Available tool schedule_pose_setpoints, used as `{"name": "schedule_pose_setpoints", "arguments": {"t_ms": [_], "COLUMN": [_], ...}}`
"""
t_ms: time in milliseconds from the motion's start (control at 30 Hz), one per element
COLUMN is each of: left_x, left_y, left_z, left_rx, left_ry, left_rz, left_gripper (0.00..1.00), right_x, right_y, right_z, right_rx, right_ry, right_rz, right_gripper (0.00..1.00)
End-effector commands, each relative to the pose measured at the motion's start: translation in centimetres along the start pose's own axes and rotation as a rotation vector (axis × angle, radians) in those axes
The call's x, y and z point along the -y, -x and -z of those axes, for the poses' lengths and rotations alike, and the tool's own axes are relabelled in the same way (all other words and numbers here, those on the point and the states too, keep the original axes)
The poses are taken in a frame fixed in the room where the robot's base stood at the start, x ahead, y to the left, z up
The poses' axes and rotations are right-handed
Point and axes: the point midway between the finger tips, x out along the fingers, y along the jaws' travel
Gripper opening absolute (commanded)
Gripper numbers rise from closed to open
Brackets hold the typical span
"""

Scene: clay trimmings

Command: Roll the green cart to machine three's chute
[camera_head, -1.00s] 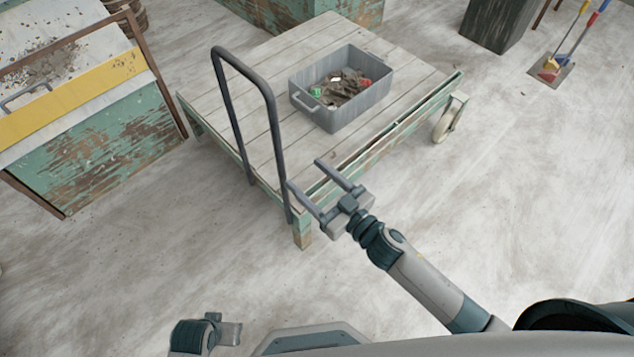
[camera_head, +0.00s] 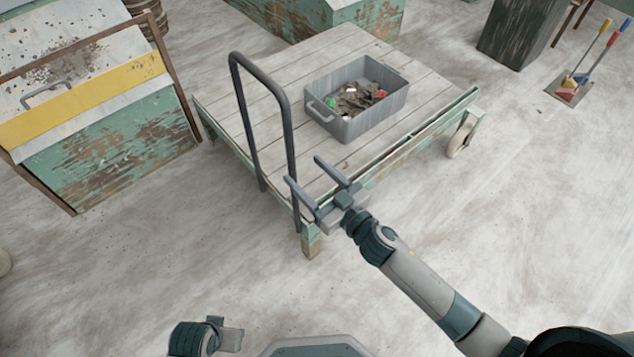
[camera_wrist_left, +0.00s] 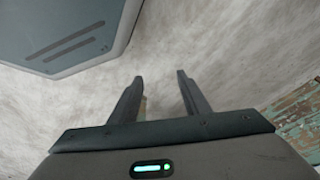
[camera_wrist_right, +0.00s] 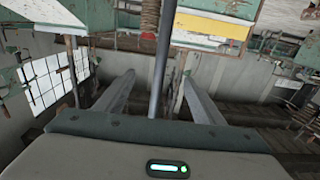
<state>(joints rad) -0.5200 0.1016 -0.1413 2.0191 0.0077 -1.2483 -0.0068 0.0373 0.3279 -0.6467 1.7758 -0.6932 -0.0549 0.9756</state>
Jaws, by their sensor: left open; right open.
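The green cart (camera_head: 228,130) has a plank deck, chipped green edges and a grey hoop handle (camera_head: 240,95) at its near-left end. My right gripper (camera_head: 302,169) is open at the handle's right post. In the right wrist view a grey post (camera_wrist_right: 161,60) runs between the open fingers (camera_wrist_right: 158,75); I cannot tell whether they touch it. My left gripper (camera_wrist_left: 160,75) is open and empty above the floor in its wrist view. A grey tub (camera_head: 360,128) of clay scraps stands on the deck. No machine or chute is marked as number three.
A green cabinet (camera_head: 110,150) with a yellow strip stands left of the cart. Another green box (camera_head: 368,20) is close behind it. A dark bin (camera_head: 515,35) and a brush-and-dustpan set (camera_head: 570,90) are at the upper right. Floor (camera_head: 530,230) is clear at right.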

Motion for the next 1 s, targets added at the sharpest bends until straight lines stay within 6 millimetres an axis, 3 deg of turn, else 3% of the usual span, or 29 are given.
{"name": "schedule_pose_setpoints", "arguments": {"t_ms": [167, 500, 1000], "left_x": [0.1, 0.1, 0.1], "left_y": [1.7, 1.6, 1.7], "left_z": [0.2, 0.2, 0.3], "left_rx": [-0.005, -0.005, -0.006], "left_ry": [0.004, 0.002, 0.002], "left_rz": [0.002, 0.002, 0.002], "left_gripper": [0.43, 0.43, 0.43], "right_x": [0.0, -0.1, 0.0], "right_y": [-2.3, -6.0, -7.1], "right_z": [-0.1, 0.0, 0.0], "right_rx": [-0.001, 0.0, 0.001], "right_ry": [0.001, 0.0, 0.0], "right_rz": [0.0, -0.001, -0.001], "right_gripper": [0.62, 0.62, 0.62]}}
